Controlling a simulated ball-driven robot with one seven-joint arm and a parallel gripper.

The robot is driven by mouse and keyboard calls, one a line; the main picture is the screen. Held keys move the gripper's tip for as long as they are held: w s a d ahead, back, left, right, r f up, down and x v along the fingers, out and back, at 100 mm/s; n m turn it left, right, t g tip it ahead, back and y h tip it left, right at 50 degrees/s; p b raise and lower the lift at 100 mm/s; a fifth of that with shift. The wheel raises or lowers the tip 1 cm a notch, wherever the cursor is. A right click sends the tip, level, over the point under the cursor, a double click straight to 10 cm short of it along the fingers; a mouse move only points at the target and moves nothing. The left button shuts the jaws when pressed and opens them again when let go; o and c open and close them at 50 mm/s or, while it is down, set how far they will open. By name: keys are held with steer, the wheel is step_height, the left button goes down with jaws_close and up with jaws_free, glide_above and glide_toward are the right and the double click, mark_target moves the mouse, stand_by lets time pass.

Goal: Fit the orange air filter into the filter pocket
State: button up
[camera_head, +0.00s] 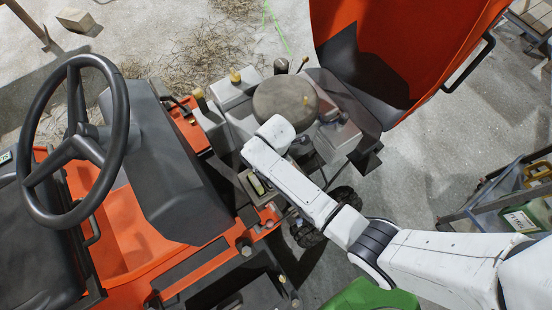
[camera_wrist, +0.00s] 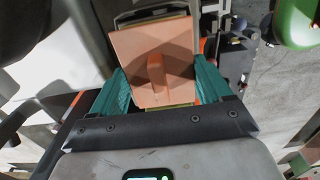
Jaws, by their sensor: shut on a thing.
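The orange air filter (camera_wrist: 185,68) is a flat square plate with a raised tab in its middle. It shows in the wrist view, between the teal fingers of my gripper (camera_wrist: 163,78), which is shut on it. Just beyond the filter's far edge is a grey, pale-rimmed frame (camera_wrist: 150,14) that looks like the filter pocket. The filter covers most of it, so I cannot tell whether the filter is inside or only in front of it. In the head view my arm hides the gripper and filter.
The orange machine has a black steering wheel (camera_head: 72,140) at the left and a round dark cover (camera_head: 285,105) near my wrist. An open orange hood (camera_head: 400,45) rises behind. A green body (camera_head: 368,296) is at the bottom, and a crate (camera_head: 520,205) stands at the right.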

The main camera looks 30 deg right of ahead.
steer(key=shift+f+b, duration=0.75)
steer(key=shift+f, duration=0.55)
steer(key=o, duration=1)
steer(key=shift+r, duration=0.1)
step_height(320, 180, up, 11)
steer(key=shift+f+p, duration=0.15)
steer(key=shift+p, duration=0.25)
